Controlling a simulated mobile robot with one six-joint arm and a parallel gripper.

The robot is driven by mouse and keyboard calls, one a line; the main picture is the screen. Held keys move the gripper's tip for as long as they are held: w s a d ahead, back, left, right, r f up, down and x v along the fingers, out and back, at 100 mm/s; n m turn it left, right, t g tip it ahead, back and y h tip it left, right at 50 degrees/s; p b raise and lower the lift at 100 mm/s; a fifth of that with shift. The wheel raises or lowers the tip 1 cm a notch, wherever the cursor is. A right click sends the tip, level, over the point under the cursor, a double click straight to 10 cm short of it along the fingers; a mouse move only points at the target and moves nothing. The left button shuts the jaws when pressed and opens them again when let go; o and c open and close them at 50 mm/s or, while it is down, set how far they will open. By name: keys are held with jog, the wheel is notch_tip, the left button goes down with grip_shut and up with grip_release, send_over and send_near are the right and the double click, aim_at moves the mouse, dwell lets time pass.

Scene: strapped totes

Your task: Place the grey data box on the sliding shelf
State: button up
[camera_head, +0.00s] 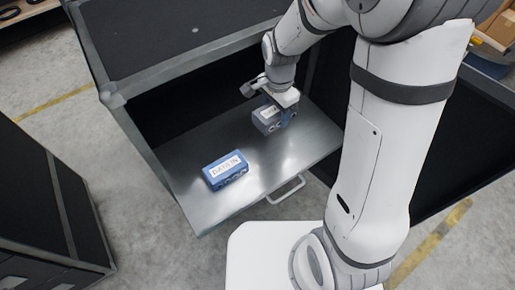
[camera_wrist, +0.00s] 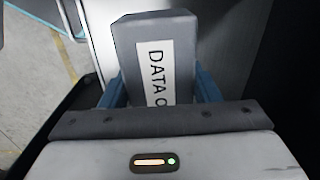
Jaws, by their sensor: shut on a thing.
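The grey data box (camera_head: 267,118) has a white label and is held in my gripper (camera_head: 279,113), over the right part of the sliding shelf (camera_head: 215,205). In the wrist view the grey box (camera_wrist: 185,75) sits between the two blue fingers of my gripper (camera_wrist: 165,92), its label reading "DATA" and partly hidden. The shelf is a bare metal sheet pulled out of a dark cabinet, with a handle on its front edge. I cannot tell whether the box touches the shelf.
A blue labelled box (camera_head: 226,170) lies on the shelf, left of and nearer than the grey box. The shelf's handle (camera_head: 286,190) juts out at the front. A dark cabinet (camera_head: 45,200) stands at the left. Bare shelf lies between the two boxes.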

aim_at(272, 141)
jog(key=shift+a+f+m+b, duration=0.15)
jog(key=shift+f+m+b, duration=0.15)
jog(key=shift+f, duration=0.5)
notch_tip(272, 141, down, 9)
jog(key=shift+f+b, duration=0.1)
jog(key=shift+b, duration=0.85)
jog(key=shift+f, duration=0.15)
jog(key=o, duration=1.4)
